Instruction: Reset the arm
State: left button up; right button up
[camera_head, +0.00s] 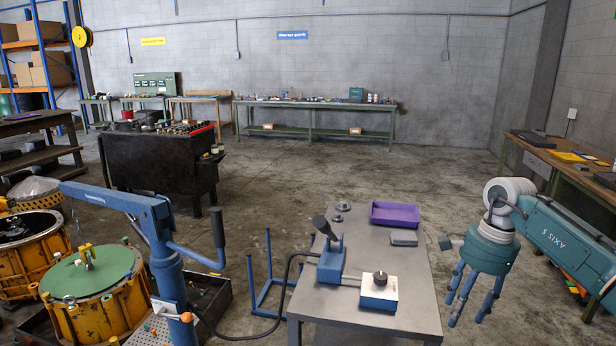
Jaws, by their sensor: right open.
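My right gripper (468,298) is teal with blue fingers and comes in from the right on my right arm. It points down, open and empty, over the floor just off the right edge of the grey metal table (412,290). Its fingers are spread and apart from the table in the picture. My left gripper is not in view.
The grey table holds a purple tray (395,214), a small grey block (403,238), a blue clamp-like device (331,262) and a white-and-blue box (379,291). A blue hoist (165,255) and yellow drums (95,290) stand left. A wooden workbench (570,172) stands right.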

jog(key=w+a+f+m+t+y, duration=0.1)
jog(key=a+f+m+y, duration=0.5)
jog(key=a, duration=0.6)
jog(key=w+a+f+m+t+y, duration=0.15)
jog(key=a+f+m+y, duration=0.25)
jog(key=a+f, duration=0.5)
notch_tip(320, 180, down, 12)
jog(key=w+a+m+t, duration=0.1)
jog(key=m+t, duration=0.7)
jog(key=m, duration=0.9)
jog(key=s+d+f+m+g+h, duration=0.1)
jog(key=s+d+f+m+h, duration=0.35)
jog(key=s+f+m, duration=0.6)
jog(key=s+d+f+m+h, duration=0.45)
jog(key=s+f+m, duration=0.2)
jog(key=f, duration=0.75)
jog(key=s+d+f+m+g+h, duration=0.1)
jog(key=s+f+m+g, duration=0.2)
jog(key=s, duration=1)
jog(key=s+d+f+m+g, duration=0.1)
jog(key=s+f, duration=0.5)
jog(key=s, duration=0.7)
jog(key=s+d+f+m+g+h, duration=0.1)
jog(key=s+f+m+g, duration=0.3)
jog(key=s, duration=0.9)
jog(key=shift+s+f+m+g+h, duration=0.35)
jog(key=shift+f+m, duration=0.2)
jog(key=shift+m, duration=0.45)
